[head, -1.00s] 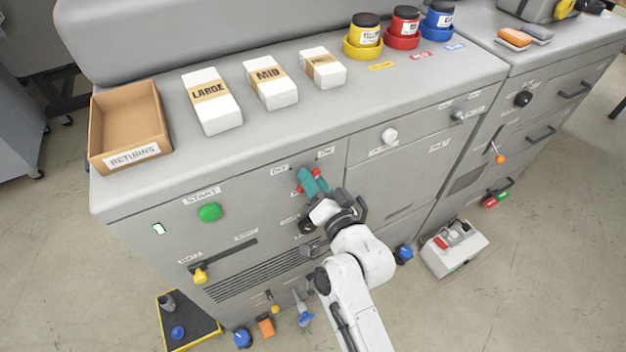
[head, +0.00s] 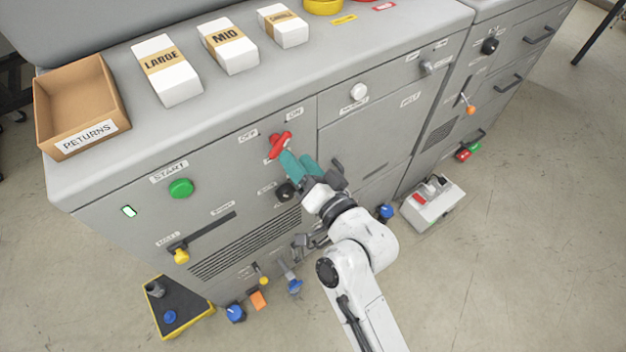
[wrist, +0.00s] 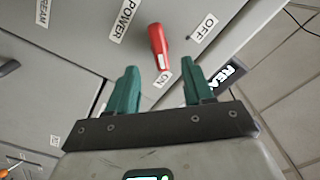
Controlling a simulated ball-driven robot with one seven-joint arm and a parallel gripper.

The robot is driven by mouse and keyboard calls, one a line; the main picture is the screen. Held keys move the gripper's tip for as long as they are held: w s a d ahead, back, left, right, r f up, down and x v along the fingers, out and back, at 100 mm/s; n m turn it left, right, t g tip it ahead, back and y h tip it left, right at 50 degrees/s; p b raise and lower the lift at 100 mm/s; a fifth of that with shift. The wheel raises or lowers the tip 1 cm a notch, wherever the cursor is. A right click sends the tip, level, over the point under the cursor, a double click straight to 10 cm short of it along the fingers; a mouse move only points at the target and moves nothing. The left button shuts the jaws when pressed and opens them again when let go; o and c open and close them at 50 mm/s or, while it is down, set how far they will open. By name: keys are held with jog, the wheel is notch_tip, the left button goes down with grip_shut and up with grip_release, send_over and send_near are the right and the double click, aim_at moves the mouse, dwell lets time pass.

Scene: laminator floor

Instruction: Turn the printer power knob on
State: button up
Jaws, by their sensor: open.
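A black knob (head: 286,191) sits close to my gripper, below the red one. A green start button (head: 181,188) and a yellow-handled slider (head: 181,256) are to the left. A red-switched box (head: 432,205) stands on the floor at right. Open floor lies in front.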

jog(key=shift+b+v, duration=0.5)
jog(key=shift+v, duration=2)
jog(key=shift+d, duration=0.1)
